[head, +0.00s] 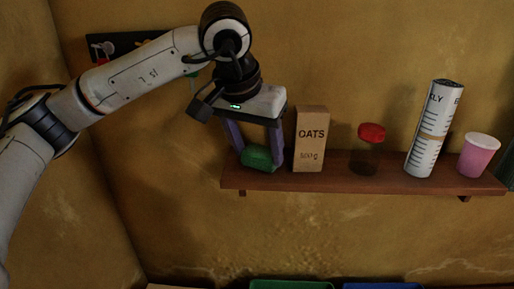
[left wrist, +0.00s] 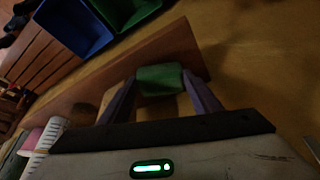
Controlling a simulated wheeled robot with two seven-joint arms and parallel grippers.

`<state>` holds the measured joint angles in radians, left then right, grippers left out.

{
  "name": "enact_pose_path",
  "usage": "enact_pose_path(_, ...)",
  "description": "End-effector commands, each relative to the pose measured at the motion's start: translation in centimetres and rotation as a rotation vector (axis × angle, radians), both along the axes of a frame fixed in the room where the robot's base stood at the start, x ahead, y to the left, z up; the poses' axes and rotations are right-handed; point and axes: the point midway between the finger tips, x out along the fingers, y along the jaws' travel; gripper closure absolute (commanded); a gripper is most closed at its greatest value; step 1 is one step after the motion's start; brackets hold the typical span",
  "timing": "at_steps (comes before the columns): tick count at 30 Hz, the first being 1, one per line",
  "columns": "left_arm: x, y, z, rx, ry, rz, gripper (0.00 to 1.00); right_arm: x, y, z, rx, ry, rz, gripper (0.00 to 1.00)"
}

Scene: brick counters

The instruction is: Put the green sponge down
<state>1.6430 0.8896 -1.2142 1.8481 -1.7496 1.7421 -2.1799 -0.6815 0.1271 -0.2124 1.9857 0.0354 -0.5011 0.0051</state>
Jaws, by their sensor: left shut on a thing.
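The green sponge (head: 258,157) is between the fingers of my left gripper (head: 258,155), at the left end of the wooden wall shelf (head: 350,181). It also shows in the left wrist view (left wrist: 160,79), with a purple finger on each side of it. My left gripper is shut on it and points down. The sponge is at or just above the shelf top; I cannot tell whether it touches. My right gripper is not in view.
An oats box (head: 310,140) stands close to the right of the gripper. Further right are a red-lidded jar (head: 368,150), a rolled paper (head: 433,130) and a pink cup (head: 478,157). Green (head: 290,284) and blue (head: 382,286) bins are below. A dark rack (head: 120,43) hangs upper left.

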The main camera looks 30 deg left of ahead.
Motion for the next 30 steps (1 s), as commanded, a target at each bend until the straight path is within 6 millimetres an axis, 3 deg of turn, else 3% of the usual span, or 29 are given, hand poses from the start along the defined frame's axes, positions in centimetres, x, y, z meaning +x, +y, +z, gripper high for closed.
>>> enact_pose_path(9, 0.0, 0.0, -0.4, -0.001, -0.001, 0.000, 0.60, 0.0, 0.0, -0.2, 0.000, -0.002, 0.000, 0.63)
enact_pose_path(10, 0.0, 0.0, -0.2, -0.001, -0.001, 0.000, 0.37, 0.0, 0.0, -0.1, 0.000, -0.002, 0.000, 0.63)
enact_pose_path(13, 0.0, 0.0, -0.2, -0.001, -0.001, 0.000, 0.23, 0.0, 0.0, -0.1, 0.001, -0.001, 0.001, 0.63)
enact_pose_path(24, 0.0, 0.0, 0.5, -0.001, -0.002, 0.000, 0.23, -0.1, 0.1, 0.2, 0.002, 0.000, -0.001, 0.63)
enact_pose_path(30, -1.3, -0.2, 3.7, -0.001, -0.005, -0.002, 0.23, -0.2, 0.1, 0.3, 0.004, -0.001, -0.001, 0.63)
